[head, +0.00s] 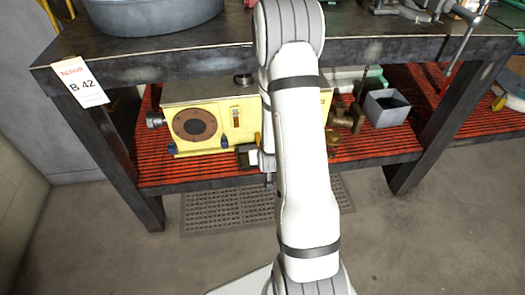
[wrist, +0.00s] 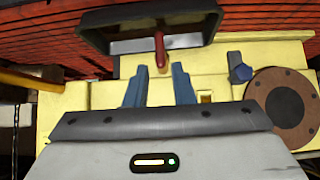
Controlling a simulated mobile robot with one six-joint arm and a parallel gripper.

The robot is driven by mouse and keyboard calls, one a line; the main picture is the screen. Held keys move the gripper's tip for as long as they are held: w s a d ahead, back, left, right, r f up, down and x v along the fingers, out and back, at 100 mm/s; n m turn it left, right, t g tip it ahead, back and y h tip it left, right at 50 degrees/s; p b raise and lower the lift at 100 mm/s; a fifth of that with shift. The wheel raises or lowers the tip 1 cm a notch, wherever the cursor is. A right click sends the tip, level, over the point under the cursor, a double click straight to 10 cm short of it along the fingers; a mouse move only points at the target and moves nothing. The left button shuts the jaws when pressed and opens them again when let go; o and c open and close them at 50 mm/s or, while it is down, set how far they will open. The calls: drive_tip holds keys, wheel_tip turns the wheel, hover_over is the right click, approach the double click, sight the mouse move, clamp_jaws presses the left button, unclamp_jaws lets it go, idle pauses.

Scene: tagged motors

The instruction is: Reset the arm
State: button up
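My arm reaches down across the middle of the head view, to the front of a yellow machine (head: 215,122) on the lower shelf. My gripper is mostly hidden behind my arm there. In the wrist view my gripper (wrist: 159,72) has its two blue-grey fingers apart, with nothing visibly held between them. The yellow machine (wrist: 215,65) fills much of that view, close to the fingers. A small red part (wrist: 160,48) shows just beyond the fingertips, in front of a dark rectangular frame (wrist: 150,20). I cannot tell whether the fingers touch anything.
The red slatted shelf (head: 160,172) sits under a dark metal bench (head: 190,50) with thick legs. A tag reading B 42 (head: 80,82) hangs at its left corner. A grey open box (head: 386,108) stands right of my arm.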

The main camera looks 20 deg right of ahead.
drive_tip(key=shift+s+a+r, duration=0.1)
drive_tip(key=shift+s+r, duration=0.15)
drive_tip(key=shift+s, duration=0.05)
